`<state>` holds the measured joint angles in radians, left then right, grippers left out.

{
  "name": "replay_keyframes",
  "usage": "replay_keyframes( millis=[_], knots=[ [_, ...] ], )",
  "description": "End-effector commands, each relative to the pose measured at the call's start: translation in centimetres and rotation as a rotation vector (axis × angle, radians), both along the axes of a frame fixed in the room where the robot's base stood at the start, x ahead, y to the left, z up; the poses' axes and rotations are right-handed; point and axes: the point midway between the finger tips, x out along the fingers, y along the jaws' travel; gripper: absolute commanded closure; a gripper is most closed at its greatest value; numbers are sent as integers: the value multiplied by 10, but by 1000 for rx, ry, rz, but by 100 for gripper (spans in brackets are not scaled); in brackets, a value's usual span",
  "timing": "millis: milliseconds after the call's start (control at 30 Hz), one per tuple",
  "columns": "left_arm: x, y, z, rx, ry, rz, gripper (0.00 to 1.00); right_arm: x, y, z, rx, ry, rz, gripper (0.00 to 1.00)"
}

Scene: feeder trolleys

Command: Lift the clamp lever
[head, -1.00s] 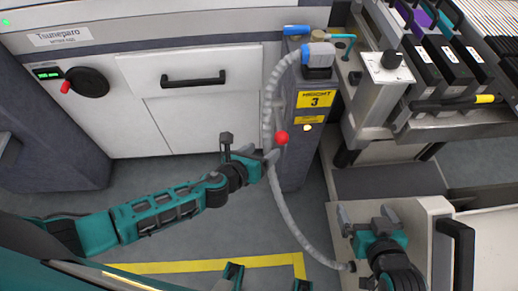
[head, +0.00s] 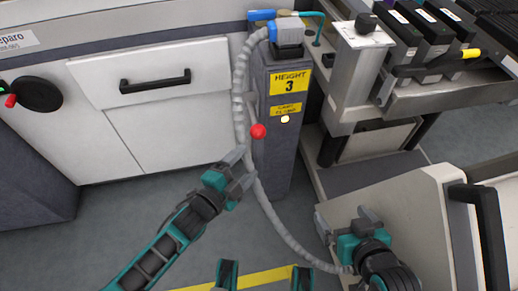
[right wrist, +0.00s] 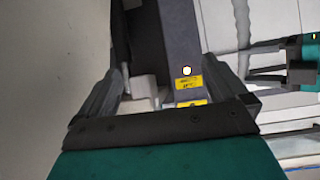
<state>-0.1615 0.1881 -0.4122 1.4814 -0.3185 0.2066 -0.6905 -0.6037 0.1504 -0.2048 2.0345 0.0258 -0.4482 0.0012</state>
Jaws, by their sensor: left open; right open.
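The clamp lever shows in the head view as a red ball knob (head: 258,131) on the left side of the grey column (head: 283,150) marked HEIGHT 3. Its shaft is hard to make out beside the hose. My left gripper (head: 243,168) is open just below the knob, its fingers pointing up and right near the hose. It holds nothing that I can see. My right gripper (head: 345,219) is open and empty at the lower right, in front of the white cabinet.
A ribbed grey hose (head: 240,90) hangs from the plug (head: 287,28) on the column and runs past my left gripper. A white cabinet with a black handle (head: 480,225) stands right. The feeder trolley (head: 450,90) is at upper right. Floor left of the column is clear.

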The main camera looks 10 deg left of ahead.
Motion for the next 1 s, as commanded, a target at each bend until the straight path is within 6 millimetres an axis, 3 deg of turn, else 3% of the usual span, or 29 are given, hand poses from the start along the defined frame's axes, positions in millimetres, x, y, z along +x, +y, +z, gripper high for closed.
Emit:
replay_keyframes(
  millis=[33, 233, 367, 800, 1000],
  knots=[
    [1, 7, -11, -117, 15, 40, 28, 2, 3, -13, 3, -6, 6, 0],
    [4, 24, -7, -352, 32, 113, 28, 7, 7, -12, 9, -16, 16, 0],
    [16, 20, -4, -363, 30, 114, 28, 8, 7, -12, 10, -18, 16, 0],
    [95, -15, -6, -357, 31, 112, 28, 8, 12, -29, 26, -9, 17, 0],
    [116, -23, -5, -356, 32, 112, 28, 8, 16, -32, 34, -1, 19, 0]
  ],
)
